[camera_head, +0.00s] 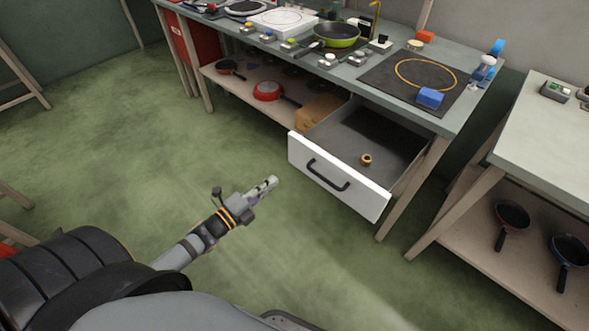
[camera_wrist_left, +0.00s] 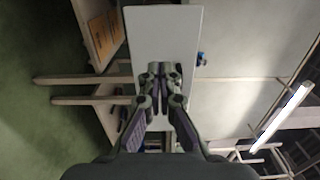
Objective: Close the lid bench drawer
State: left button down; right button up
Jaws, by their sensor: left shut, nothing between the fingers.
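The lid bench drawer (camera_head: 338,178) hangs open under the right part of the long bench (camera_head: 459,106) in the head view. It has a white front with a dark bar handle and a grey inside, where a small brown ring-shaped thing (camera_head: 366,160) lies. My left gripper (camera_head: 272,182) is shut and empty, to the left of the drawer front and apart from it in the head view. In the left wrist view its fingers (camera_wrist_left: 164,70) show closed in front of a pale flat panel (camera_wrist_left: 150,30), seemingly the drawer front. My right gripper is not in view.
A green pan (camera_head: 338,36), a dark mat with a yellow ring (camera_head: 425,72) and a blue block (camera_head: 430,97) are on the bench top. Red pans (camera_head: 268,91) sit on its lower shelf. A second table (camera_head: 545,125) stands at the right. The green floor is clear.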

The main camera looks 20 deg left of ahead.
aim_at(300, 159)
pick_arm(q)
jog(key=p+x, duration=0.1)
jog(key=x, duration=0.8)
jog(key=shift+w, duration=0.2)
jog(key=shift+w+d, duration=0.15)
jog(key=shift+w, duration=0.2)
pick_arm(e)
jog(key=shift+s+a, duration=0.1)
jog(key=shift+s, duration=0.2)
